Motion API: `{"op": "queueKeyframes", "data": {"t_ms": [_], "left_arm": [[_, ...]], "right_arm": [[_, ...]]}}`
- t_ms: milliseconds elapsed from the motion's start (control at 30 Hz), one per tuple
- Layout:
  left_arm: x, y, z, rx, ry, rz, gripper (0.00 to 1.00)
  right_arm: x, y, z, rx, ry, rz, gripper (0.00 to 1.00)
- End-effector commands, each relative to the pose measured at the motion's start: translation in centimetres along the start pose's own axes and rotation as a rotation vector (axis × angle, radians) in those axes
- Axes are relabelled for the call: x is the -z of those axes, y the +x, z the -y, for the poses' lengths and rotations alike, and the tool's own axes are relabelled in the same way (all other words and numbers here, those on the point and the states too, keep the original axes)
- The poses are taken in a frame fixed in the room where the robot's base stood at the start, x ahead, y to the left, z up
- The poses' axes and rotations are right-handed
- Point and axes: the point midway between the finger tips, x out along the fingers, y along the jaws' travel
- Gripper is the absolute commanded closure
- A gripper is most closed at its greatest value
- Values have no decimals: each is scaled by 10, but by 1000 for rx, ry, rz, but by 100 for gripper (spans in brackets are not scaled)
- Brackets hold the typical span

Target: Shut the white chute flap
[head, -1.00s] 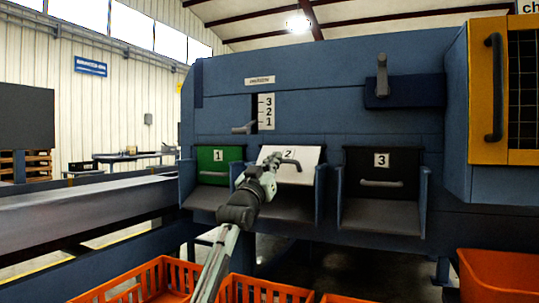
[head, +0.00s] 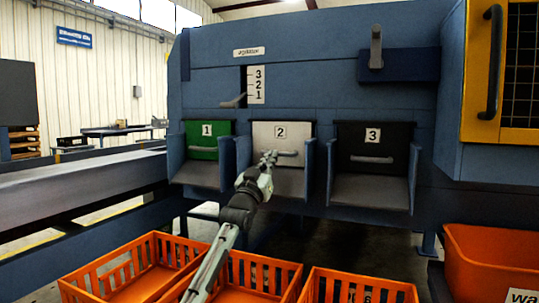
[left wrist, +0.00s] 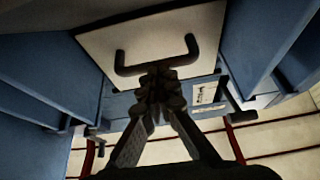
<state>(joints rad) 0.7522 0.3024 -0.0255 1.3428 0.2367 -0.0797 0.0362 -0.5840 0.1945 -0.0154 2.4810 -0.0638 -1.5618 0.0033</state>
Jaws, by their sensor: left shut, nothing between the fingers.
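The white chute flap (head: 301,139), marked 2, is in the middle of three chutes in the head view. It stands upright, about in line with the flaps on either side; I cannot tell if it is fully flush. Its grey bar handle (head: 288,153) is on its lower part. My left gripper (head: 269,158) is shut and empty, its tips at the left part of the handle. In the left wrist view the white flap (left wrist: 210,28) fills the top middle, and the closed fingertips (left wrist: 158,82) are right by the handle (left wrist: 126,65); contact is unclear. My right gripper is not seen.
A green flap (head: 203,146) marked 1 is on the left and a black flap (head: 360,145) marked 3 on the right. Blue chute side walls flank the white flap. Orange crates (head: 255,265) stand below, and an orange bin (head: 490,250) is at right.

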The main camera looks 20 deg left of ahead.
Motion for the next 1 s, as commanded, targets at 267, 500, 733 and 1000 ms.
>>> {"op": "queueKeyframes", "data": {"t_ms": [267, 500, 733, 1000], "left_arm": [[-3, 4, 4, 6, 1, 12, 100], [-3, 5, 4, 7, 2, 12, 100], [-3, 1, 4, 7, 2, 11, 100], [-2, -46, 3, 4, 2, 6, 100]], "right_arm": [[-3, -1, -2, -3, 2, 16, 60], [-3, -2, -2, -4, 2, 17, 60], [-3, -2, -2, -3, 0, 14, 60], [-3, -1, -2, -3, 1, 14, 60]]}}
